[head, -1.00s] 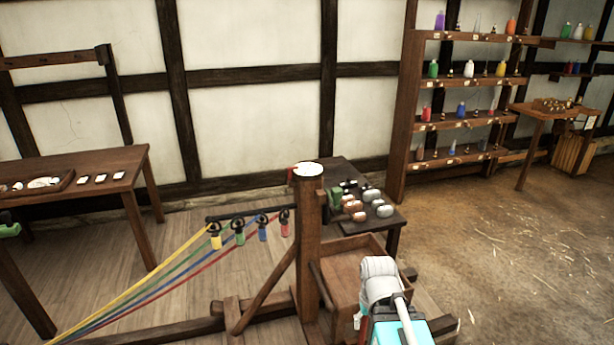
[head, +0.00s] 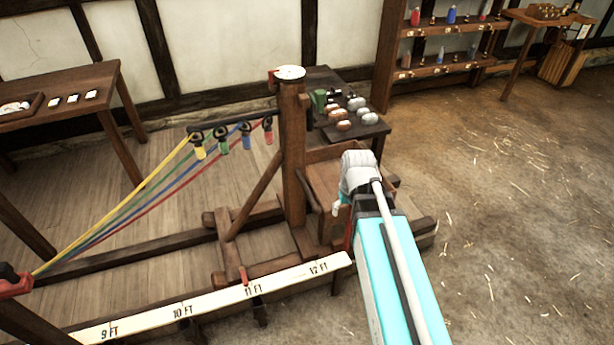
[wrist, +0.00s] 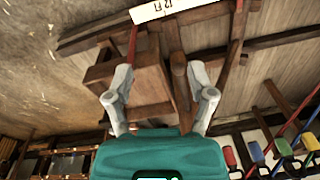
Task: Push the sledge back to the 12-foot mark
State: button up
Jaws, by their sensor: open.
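The wooden sledge (head: 292,160) has an upright post, a diagonal brace and an open box (head: 325,178) on its right side. Yellow, green, blue and red strands run from its hooks down to the left. The pale scale board (head: 215,298) reads 9 FT to 12 FT along the front. A red pointer (head: 243,275) at the sledge's foot stands close to the 11 FT label. My gripper (wrist: 162,95) is open, its two fingers apart in front of the sledge's woodwork; I cannot tell whether they touch it. In the head view my arm mostly hides it beside the box.
A small dark table (head: 350,120) with metal weights stands behind the sledge. A side table (head: 60,105) with cards is at the left. Shelves (head: 450,65) with bottles stand at the back right. The straw-strewn floor (head: 510,220) on the right is clear.

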aim_at(310, 193)
jog(key=w+a+f+n+t+y+b, duration=0.1)
jog(key=w+a+f+b, duration=0.1)
jog(key=w, duration=0.8)
jog(key=w+a+f+n+t+y+b, duration=0.1)
jog(key=w+f+b, duration=0.3)
jog(key=w, duration=0.6)
jog(key=shift+w+a+t+y+b, duration=0.25)
jog(key=shift+a+t+b, duration=0.2)
jog(key=shift+a, duration=0.3)
jog(key=shift+f, duration=0.15)
jog(key=b+x, duration=1.2)
jog(key=x, duration=0.1)
jog(key=shift+a+f, duration=0.15)
jog(key=shift+a, duration=0.05)
grip_shut()
